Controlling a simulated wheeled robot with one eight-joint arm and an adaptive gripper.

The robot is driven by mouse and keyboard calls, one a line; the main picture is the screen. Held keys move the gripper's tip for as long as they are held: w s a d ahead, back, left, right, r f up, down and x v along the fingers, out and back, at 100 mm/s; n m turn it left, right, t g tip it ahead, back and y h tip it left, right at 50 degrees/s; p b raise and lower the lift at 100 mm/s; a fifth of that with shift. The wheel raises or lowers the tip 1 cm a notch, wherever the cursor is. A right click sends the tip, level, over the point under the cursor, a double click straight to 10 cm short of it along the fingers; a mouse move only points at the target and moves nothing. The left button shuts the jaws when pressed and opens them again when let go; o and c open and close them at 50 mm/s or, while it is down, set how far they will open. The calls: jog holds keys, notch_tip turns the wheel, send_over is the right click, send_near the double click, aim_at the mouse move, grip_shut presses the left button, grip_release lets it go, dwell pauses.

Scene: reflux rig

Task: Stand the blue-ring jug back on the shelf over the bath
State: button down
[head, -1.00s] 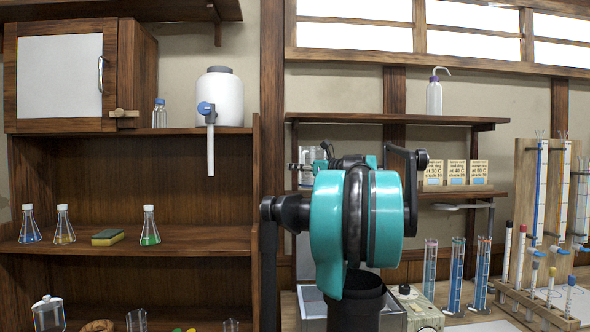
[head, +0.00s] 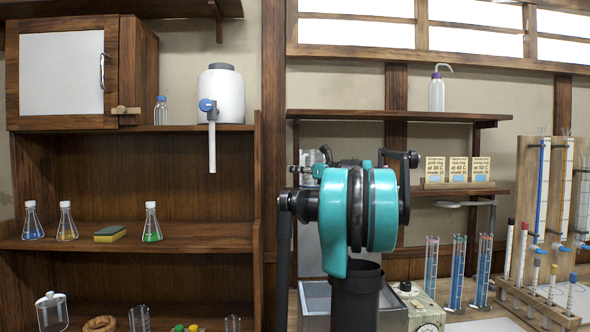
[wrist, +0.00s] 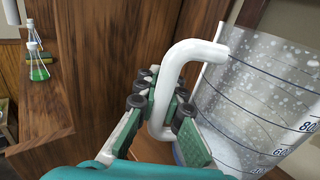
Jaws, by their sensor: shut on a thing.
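In the wrist view my gripper (wrist: 164,116) is shut on the white handle of a clear graduated jug (wrist: 243,105). The jug is at the right of that view, with dark scale lines and whitish specks on its wall; its base is cut off and I cannot make out a ring colour. In the head view my teal arm hides the gripper. The shelf (head: 503,190) is behind my arm, and the grey bath (head: 314,300) is below it, partly hidden. Clear glassware (head: 311,165) shows at the shelf's left end; I cannot tell whether it includes the held jug.
Labelled cards (head: 458,168) stand on the shelf right of my arm. An upper shelf (head: 400,116) holds a wash bottle (head: 437,93). Graduated cylinders (head: 457,272) stand at lower right. A wooden cabinet side (head: 256,200) rises on the left.

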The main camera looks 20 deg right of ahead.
jog(key=shift+f, duration=0.3)
dwell(0.4)
jog(key=c, duration=2.1)
grip_release()
jog(key=shift+c, duration=0.2)
jog(key=o, duration=1.8)
jog(key=shift+v, duration=2.5)
jog(key=shift+o, duration=0.2)
jog(key=shift+f, duration=0.1)
jog(key=o, duration=0.3)
jog(key=shift+d, duration=0.1)
